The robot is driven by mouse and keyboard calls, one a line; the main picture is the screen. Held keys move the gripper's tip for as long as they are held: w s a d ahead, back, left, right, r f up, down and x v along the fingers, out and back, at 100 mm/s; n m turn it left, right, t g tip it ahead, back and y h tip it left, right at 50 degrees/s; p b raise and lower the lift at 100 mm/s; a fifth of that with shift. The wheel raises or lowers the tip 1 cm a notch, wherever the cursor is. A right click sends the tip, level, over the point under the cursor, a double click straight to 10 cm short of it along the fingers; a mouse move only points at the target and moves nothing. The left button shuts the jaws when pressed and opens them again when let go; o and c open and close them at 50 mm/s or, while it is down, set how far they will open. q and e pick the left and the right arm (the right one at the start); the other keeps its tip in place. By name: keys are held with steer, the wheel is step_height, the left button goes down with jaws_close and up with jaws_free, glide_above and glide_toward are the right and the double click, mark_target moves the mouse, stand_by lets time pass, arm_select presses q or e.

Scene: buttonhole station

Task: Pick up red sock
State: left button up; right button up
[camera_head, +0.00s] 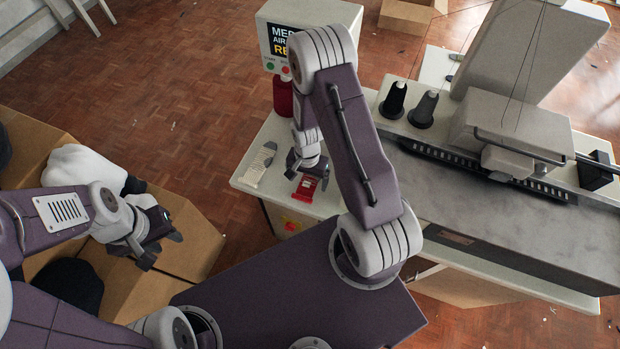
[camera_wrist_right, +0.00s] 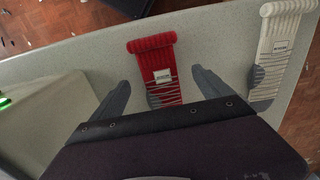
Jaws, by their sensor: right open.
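The red sock (camera_head: 308,186) lies flat near the left end of the pale table. It has a ribbed cuff, a white label and grey patches. In the right wrist view the red sock (camera_wrist_right: 152,47) lies between my right gripper's two spread fingers (camera_wrist_right: 161,78), its cuff pointing away from the wrist. In the head view my right gripper (camera_head: 307,167) is open above the sock and partly covers it; I cannot tell whether it touches. My left gripper (camera_head: 160,250) is far to the left over the cardboard boxes, its fingers apart and empty.
A white-and-grey sock (camera_head: 261,163) lies left of the red one; it shows at right in the wrist view (camera_wrist_right: 280,42). A dark red object (camera_head: 283,97) stands behind my right arm. Thread cones (camera_head: 393,100) and a sewing machine (camera_head: 510,125) stand right. Open boxes (camera_head: 190,235) stand left.

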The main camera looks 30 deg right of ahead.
mark_target(308, 184)
steer(key=shift+f, duration=0.45)
steer(key=c, duration=1.4)
steer(key=shift+r, duration=0.1)
steer(key=shift+c, duration=0.2)
step_height(308, 184, up, 10)
steer(key=shift+p, duration=0.3)
